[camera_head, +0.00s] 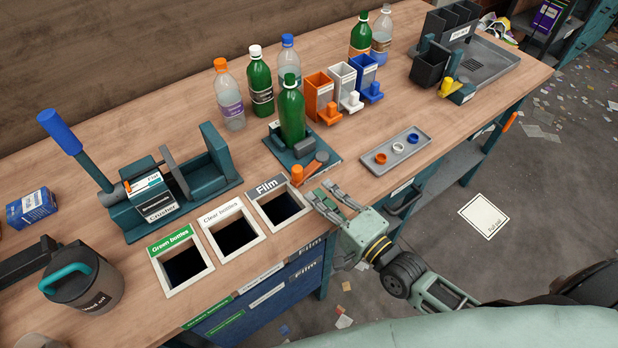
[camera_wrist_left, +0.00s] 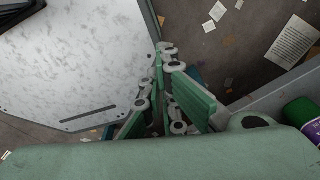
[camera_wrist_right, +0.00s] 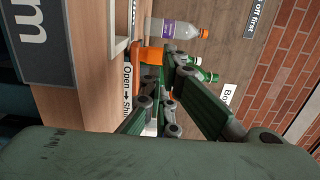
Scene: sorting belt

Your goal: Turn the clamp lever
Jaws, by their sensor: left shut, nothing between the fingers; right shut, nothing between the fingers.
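The clamp (camera_head: 318,160) stands on the bench, a dark teal base with an upright green bottle (camera_head: 291,116) in it. Its orange lever (camera_head: 309,170) lies at the front of the base, with an orange knob (camera_head: 297,171) at its left end. In the right wrist view, orange lever parts (camera_wrist_right: 148,56) show by a label (camera_wrist_right: 128,88) reading "Open" and an arrow. My right gripper (camera_head: 322,192) is shut and empty at the bench's front edge, just in front of the lever, apparently apart from it. My left gripper (camera_wrist_left: 164,60) is shut and empty, away from the clamp.
The film chute (camera_head: 265,212) opens left of my right gripper. A grey tray of small rings (camera_head: 412,150) lies to the right. Several bottles (camera_head: 229,100) and an orange bin (camera_head: 320,95) stand behind the clamp. A blue-handled crusher (camera_head: 150,205) stands left.

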